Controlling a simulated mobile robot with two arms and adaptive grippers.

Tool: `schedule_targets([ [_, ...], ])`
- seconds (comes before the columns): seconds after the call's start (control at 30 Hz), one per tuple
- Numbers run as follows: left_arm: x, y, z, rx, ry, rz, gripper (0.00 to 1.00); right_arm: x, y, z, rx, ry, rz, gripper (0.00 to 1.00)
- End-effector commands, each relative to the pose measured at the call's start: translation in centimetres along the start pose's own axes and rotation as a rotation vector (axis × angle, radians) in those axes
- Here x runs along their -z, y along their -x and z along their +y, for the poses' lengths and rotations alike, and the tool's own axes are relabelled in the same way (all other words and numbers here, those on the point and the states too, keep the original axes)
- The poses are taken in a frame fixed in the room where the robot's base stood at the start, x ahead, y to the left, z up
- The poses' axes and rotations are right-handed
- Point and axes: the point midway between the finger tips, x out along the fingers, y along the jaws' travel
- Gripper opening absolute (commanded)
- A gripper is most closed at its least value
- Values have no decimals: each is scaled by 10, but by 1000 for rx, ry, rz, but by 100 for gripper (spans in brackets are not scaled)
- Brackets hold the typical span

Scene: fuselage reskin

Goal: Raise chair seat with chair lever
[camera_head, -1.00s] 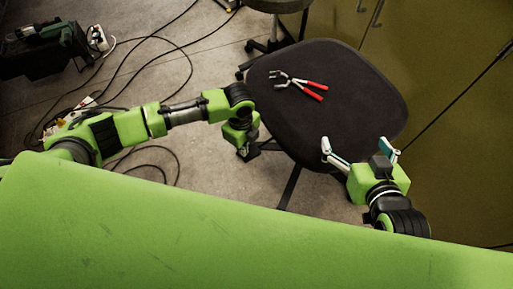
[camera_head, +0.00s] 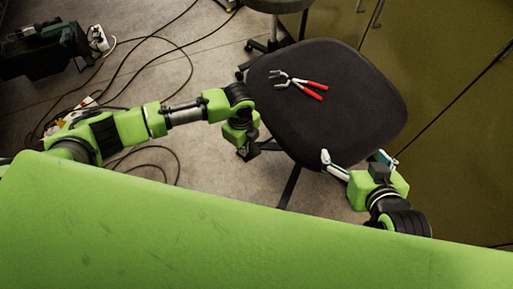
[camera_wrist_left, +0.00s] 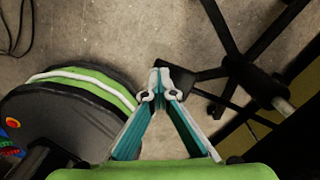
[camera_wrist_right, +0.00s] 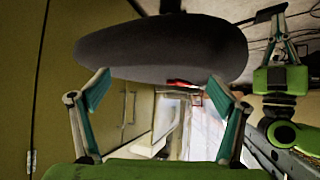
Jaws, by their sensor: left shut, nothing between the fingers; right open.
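The chair has a dark, rounded seat (camera_head: 335,100), seen from above in the head view and edge-on in the right wrist view (camera_wrist_right: 165,48). My left gripper (camera_wrist_left: 158,90) is shut and empty, low beside the seat's left edge. Chair base legs (camera_wrist_left: 235,60) and the column (camera_wrist_left: 280,95) show to its right. A dark bar (camera_wrist_right: 268,13) shows by the left gripper's tips in the right wrist view; I cannot tell whether it is the chair lever or touches the gripper. My right gripper (camera_head: 356,160) is open and empty at the seat's lower right edge.
Red-handled pliers (camera_head: 300,84) lie on the seat. Brown cabinets (camera_head: 450,110) stand close on the right. A second stool (camera_head: 276,8) is behind the chair. Black cables (camera_head: 150,45) and a power strip cross the floor at left.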

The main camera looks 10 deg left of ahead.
Motion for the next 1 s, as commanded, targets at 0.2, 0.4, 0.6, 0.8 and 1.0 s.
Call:
schedule_targets([
  [0.2, 1, -4, 3, -7, -1, 1, 0, -7, 1, 1, -2, 0, -29, 90],
  [0.4, 1, -3, 3, -7, -1, 1, 0, -13, 2, 1, -3, 0, -53, 90],
  [0.6, 1, -2, 3, -7, -1, 1, 0, -19, 4, 2, -4, 0, -77, 90],
  [0.8, 1, -2, 3, -7, -1, 1, 0, -26, 5, 2, -5, -1, -105, 90],
  [1.0, 1, -1, 3, -7, 0, 1, 0, -33, 7, 3, -6, -2, -135, 90],
])
